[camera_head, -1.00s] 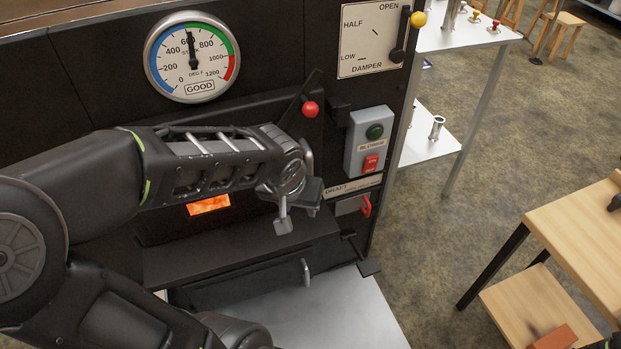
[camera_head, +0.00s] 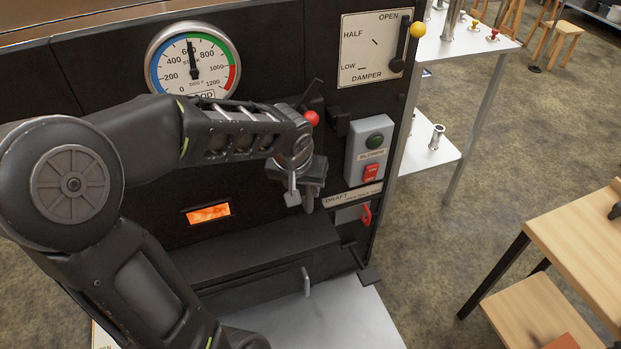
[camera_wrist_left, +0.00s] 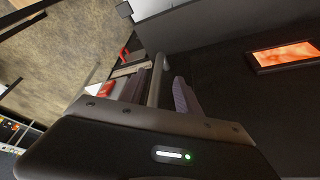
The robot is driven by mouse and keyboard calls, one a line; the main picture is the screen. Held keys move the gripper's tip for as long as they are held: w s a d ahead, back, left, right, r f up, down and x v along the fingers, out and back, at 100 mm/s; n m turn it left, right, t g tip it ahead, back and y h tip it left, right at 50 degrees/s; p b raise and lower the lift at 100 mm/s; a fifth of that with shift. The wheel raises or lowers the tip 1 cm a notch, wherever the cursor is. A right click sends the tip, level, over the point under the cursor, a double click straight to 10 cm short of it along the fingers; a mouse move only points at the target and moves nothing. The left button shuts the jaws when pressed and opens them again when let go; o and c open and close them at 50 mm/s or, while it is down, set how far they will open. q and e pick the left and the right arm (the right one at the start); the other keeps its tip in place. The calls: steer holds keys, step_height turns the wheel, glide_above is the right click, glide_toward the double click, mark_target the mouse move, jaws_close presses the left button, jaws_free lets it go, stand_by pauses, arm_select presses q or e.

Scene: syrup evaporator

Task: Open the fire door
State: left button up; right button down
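The black fire door (camera_head: 205,232) fills the evaporator front and looks closed. It has a small window with an orange glow (camera_head: 208,213). A latch lever with a red ball (camera_head: 312,118) sits above my left gripper (camera_head: 307,190). In the left wrist view, the door's grey bar handle (camera_wrist_left: 156,75) stands between the two fingers of my left gripper (camera_wrist_left: 162,95). The fingers look apart, with a gap on the side toward the window; contact with the bar is unclear. My left arm hides part of the door in the head view. My right gripper is not visible.
Right of the door are the blower switch box (camera_head: 370,146), the draft control with a red handle (camera_head: 366,214) and the damper lever (camera_head: 402,45). A lower door handle (camera_head: 307,282) sits below. A wooden table (camera_head: 585,225) stands right, with open floor between.

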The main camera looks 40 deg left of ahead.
arm_select(q)
steer(key=w+f, duration=0.1)
steer(key=w, duration=0.1)
steer(key=w+a+f, duration=0.1)
steer(key=w+f, duration=0.1)
steer(key=w+a+f, duration=0.1)
steer(key=w, duration=0.1)
steer(key=shift+w+a+f, duration=0.1)
steer(key=shift+a+f, duration=0.05)
steer(key=shift+f, duration=0.15)
steer(key=shift+c, duration=0.4)
jaws_close()
stand_by(0.8)
